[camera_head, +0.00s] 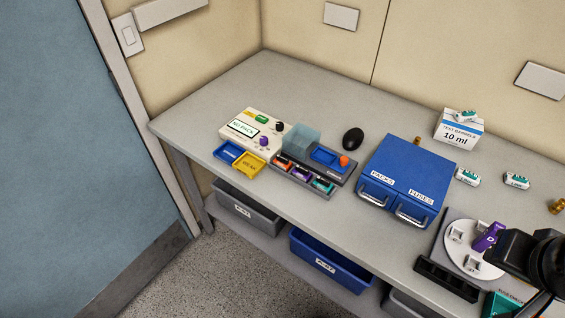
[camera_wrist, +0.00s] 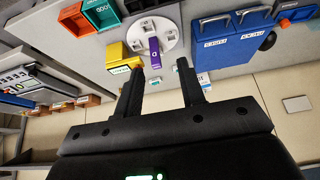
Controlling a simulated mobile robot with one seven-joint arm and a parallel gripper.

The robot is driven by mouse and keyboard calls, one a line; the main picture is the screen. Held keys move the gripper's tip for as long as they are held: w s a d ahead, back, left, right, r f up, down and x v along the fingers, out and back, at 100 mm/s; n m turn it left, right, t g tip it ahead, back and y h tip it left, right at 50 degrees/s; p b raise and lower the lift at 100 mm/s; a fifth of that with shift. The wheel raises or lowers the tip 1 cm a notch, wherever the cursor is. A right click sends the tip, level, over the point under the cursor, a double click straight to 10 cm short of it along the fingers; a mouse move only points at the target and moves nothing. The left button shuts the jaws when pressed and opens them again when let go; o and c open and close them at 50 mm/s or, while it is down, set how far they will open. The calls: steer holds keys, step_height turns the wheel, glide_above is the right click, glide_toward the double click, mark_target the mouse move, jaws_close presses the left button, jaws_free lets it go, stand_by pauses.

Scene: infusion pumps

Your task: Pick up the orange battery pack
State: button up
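A small orange-coloured pack (camera_head: 283,161), apparently the orange battery pack, sits in the left slot of a dark three-slot tray (camera_head: 298,180) on the bench. A purple pack (camera_head: 302,172) and a teal pack (camera_head: 322,185) sit in the slots beside it. My gripper (camera_wrist: 159,76) is open, with nothing visible between its two black fingers. In the head view my dark arm end is at the lower right, far from the tray. I cannot make out the orange pack in the wrist view.
A white device marked "NO PACK" (camera_head: 256,130) stands left of the tray, with blue (camera_head: 229,152) and yellow (camera_head: 251,166) bins in front. A blue drawer box (camera_head: 410,165) stands right. A white disc (camera_head: 461,257) bearing a purple piece is near my arm. The bench's back left is clear.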

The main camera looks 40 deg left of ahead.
steer(key=w+a+r+n+g, duration=0.25)
steer(key=w+a+n, duration=0.35)
steer(key=w+a, duration=0.55)
steer(key=n+g, duration=0.3)
steer(key=n, duration=0.9)
glide_above(283, 158)
step_height(283, 158, down, 12)
steer(key=r, duration=0.1)
steer(key=f, duration=0.6)
steer(key=shift+s, duration=0.3)
steer(key=shift+w+a+f, duration=0.1)
steer(key=shift+w+f, duration=0.05)
steer(key=shift+f, duration=1.3)
steer(key=shift+w+f, duration=0.15)
steer(key=shift+f, duration=1.25)
steer(key=shift+c, duration=0.5)
